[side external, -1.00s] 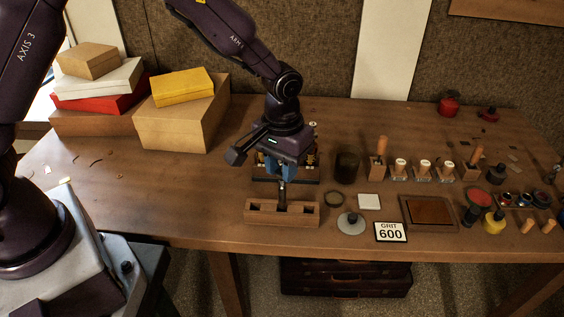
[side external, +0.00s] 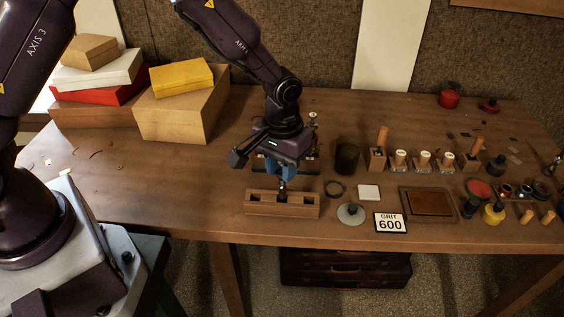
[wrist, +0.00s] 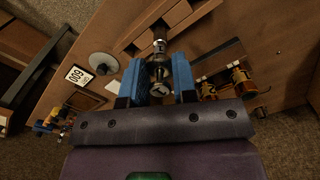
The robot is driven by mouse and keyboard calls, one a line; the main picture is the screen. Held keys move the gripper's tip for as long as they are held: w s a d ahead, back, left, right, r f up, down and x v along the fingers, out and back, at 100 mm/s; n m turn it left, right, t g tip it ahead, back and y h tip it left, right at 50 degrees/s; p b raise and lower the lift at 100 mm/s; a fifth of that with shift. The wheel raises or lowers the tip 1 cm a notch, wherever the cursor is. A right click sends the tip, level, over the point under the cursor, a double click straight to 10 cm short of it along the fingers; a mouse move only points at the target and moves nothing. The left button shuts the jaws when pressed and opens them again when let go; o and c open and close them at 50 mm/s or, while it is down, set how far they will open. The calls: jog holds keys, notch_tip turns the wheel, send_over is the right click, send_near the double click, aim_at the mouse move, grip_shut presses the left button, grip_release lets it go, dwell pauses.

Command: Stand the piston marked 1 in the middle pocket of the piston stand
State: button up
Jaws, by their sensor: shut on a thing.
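The wooden piston stand (side external: 262,208) lies near the front of the table, with pockets in its top; it also shows at the top of the wrist view (wrist: 140,30). My gripper (side external: 282,176) is over the stand's middle, its blue fingers (wrist: 158,78) shut on a metal piston (wrist: 160,52). The piston (side external: 283,189) is upright, with its lower end at the middle pocket and seemingly inside it. The fingers hide part of the piston, and its bottom end is hidden.
Brass horn parts (wrist: 237,82) stand just behind the stand, partly hidden by my gripper. The table left of the stand is clear.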

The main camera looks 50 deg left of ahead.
jog(key=shift+f, duration=0.45)
jog(key=o, duration=1.3)
jog(key=shift+o, duration=0.2)
jog(key=shift+r, duration=3.5)
